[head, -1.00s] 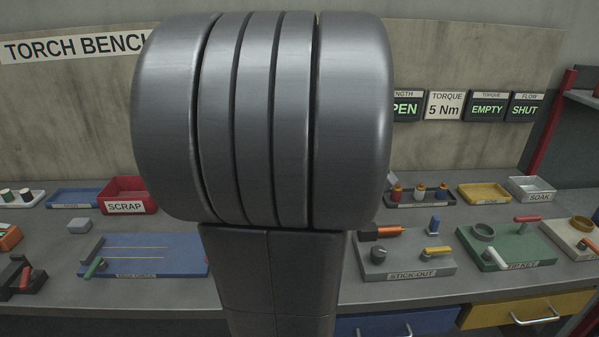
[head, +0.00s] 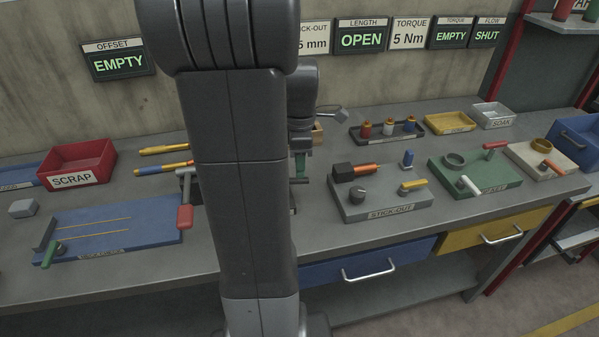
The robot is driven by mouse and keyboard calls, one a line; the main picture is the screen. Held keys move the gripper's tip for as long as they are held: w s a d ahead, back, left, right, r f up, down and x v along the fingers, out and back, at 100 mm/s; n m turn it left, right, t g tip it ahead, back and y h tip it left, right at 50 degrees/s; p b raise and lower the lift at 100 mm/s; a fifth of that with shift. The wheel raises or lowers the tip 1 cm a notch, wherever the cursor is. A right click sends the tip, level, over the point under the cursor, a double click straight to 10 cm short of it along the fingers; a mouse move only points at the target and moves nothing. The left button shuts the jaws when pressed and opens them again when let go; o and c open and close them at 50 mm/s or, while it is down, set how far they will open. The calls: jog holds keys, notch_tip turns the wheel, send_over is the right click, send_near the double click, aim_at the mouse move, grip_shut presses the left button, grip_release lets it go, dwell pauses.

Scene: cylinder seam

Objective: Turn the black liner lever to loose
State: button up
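I cannot pick out a black liner lever for certain; my own dark arm covers the middle of the bench. Just right of the arm, part of a fixture with a green upright piece (head: 300,166) shows, and the rest of it is hidden. My wrist hangs above this spot, seen past the arm's right edge. The fingers of my gripper cannot be made out, so its opening is unclear. The display marked LENGTH (head: 361,38) reads OPEN.
The blue board (head: 120,232) with green and red handles lies left. The grey STICK-OUT block (head: 385,208), with a black knob, orange piece and yellow lever, lies right, beside a green block (head: 470,185). The red SCRAP bin (head: 77,166) is at the back left.

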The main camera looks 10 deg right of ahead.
jog(key=shift+f, duration=2)
grip_shut()
